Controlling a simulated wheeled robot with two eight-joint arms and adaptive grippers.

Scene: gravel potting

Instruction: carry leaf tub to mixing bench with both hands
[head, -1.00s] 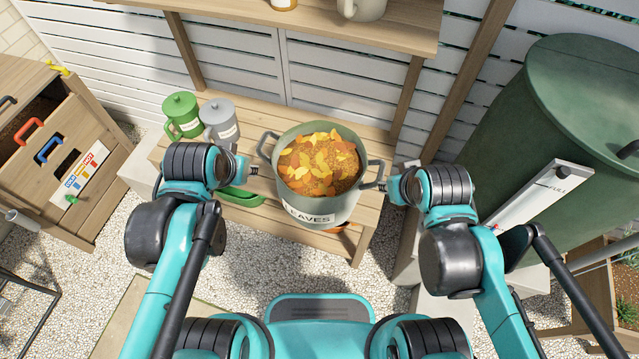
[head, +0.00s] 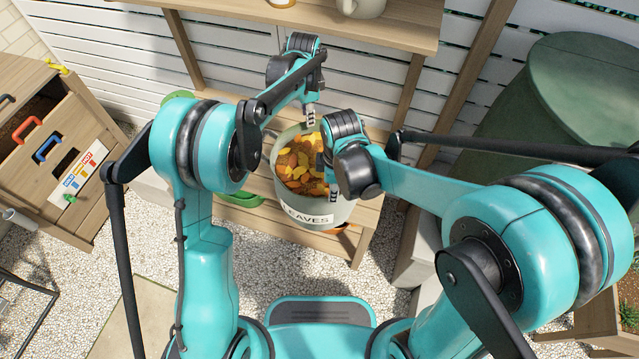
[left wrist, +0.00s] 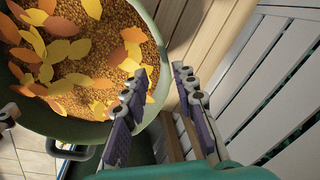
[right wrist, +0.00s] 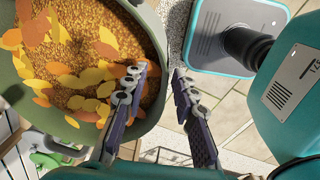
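The green leaf tub (head: 345,208), labelled LEAVES and full of yellow and orange leaves, stands upright on the wooden bench (head: 375,215). My left gripper (head: 311,118) is at the tub's far rim. In the left wrist view its open fingers (left wrist: 160,73) lie on either side of the rim (left wrist: 158,45). My right gripper (head: 331,192) is at the near right rim. In the right wrist view its open fingers (right wrist: 157,74) also lie either side of the rim (right wrist: 156,35). I cannot tell whether any finger touches the wall.
A green lidded mug (head: 178,96) is mostly hidden behind my left arm. A wooden cabinet (head: 85,205) stands left and a large green barrel (head: 600,90) right. A shelf (head: 290,25) runs above the bench. Gravel ground (head: 280,268) lies in front.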

